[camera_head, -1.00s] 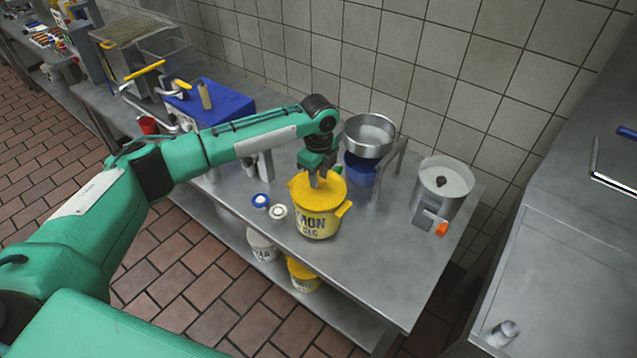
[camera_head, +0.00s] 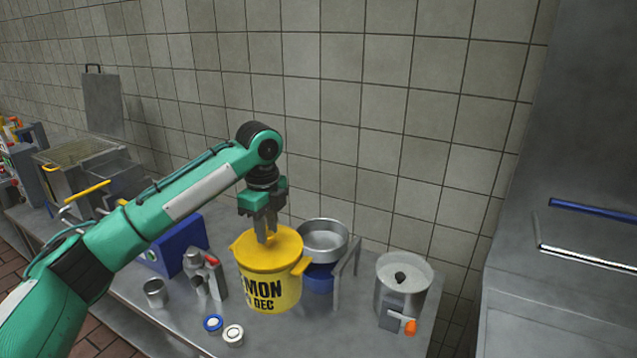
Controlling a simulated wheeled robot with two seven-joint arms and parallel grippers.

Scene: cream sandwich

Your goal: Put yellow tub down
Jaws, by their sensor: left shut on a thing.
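The yellow tub (camera_head: 268,281) has black lettering, a yellow lid and a side handle. It is upright over the steel table (camera_head: 190,331); I cannot tell whether its base touches the table. My left gripper (camera_head: 265,236) comes down from above at the tub's lid, shut on the tub near its top. The fingertips are partly hidden against the lid. My right gripper is not in view.
A steel bowl (camera_head: 324,241) over a blue base stands behind the tub, beside a metal stand. A steel machine (camera_head: 402,291) with an orange knob stands right. Two small round lids (camera_head: 232,334) lie in front. A blue box (camera_head: 178,247) stands left.

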